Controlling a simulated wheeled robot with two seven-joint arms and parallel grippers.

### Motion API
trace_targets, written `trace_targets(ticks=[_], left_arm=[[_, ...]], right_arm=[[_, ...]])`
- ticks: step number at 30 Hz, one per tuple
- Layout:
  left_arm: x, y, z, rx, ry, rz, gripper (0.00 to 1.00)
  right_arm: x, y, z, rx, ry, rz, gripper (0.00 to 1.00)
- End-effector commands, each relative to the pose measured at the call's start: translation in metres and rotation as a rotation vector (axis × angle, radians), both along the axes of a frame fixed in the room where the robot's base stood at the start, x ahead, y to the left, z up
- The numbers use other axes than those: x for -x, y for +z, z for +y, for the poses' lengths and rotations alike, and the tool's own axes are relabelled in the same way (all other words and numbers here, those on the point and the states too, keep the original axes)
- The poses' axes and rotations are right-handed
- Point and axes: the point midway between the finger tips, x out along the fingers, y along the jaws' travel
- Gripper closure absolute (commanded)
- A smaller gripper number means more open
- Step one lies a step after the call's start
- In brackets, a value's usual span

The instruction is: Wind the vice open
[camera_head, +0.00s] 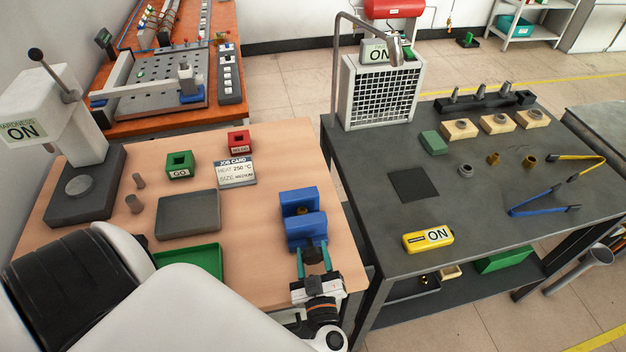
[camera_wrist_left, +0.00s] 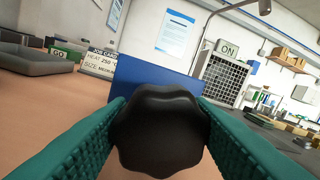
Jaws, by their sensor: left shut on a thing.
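The blue vice (camera_head: 304,228) stands near the right edge of the wooden bench, with a gap between its two jaws. Its black knob (camera_head: 314,252) faces the front. My left gripper (camera_head: 314,262) is at the front of the vice, its teal fingers on both sides of the knob. In the left wrist view the lobed black knob (camera_wrist_left: 160,132) fills the space between the fingers, and the blue vice (camera_wrist_left: 150,80) shows behind it. The gripper is shut on the knob. My right gripper is not in view.
A dark table (camera_head: 345,170) stands close on the right.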

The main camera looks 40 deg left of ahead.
Motion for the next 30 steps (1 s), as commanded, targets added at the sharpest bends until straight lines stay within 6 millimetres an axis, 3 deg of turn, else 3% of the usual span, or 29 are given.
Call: trace_targets(ticks=[21,22,24,26,30], left_arm=[[0.0008,-0.0010,-0.0003,0.061,-0.001,-0.067,0.76],[0.0008,-0.0010,-0.0003,0.061,-0.001,-0.067,0.50],[0.0007,-0.0010,-0.0002,0.060,0.000,-0.067,0.39],[0.0006,-0.0008,-0.0002,0.060,0.000,-0.067,0.32],[0.0004,-0.0005,-0.0001,0.059,0.000,-0.068,0.32]], right_arm=[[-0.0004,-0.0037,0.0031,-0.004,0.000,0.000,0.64],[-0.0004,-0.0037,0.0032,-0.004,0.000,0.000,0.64],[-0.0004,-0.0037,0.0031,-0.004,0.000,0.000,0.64],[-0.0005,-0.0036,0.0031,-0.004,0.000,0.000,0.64],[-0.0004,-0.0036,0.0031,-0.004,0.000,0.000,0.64]])
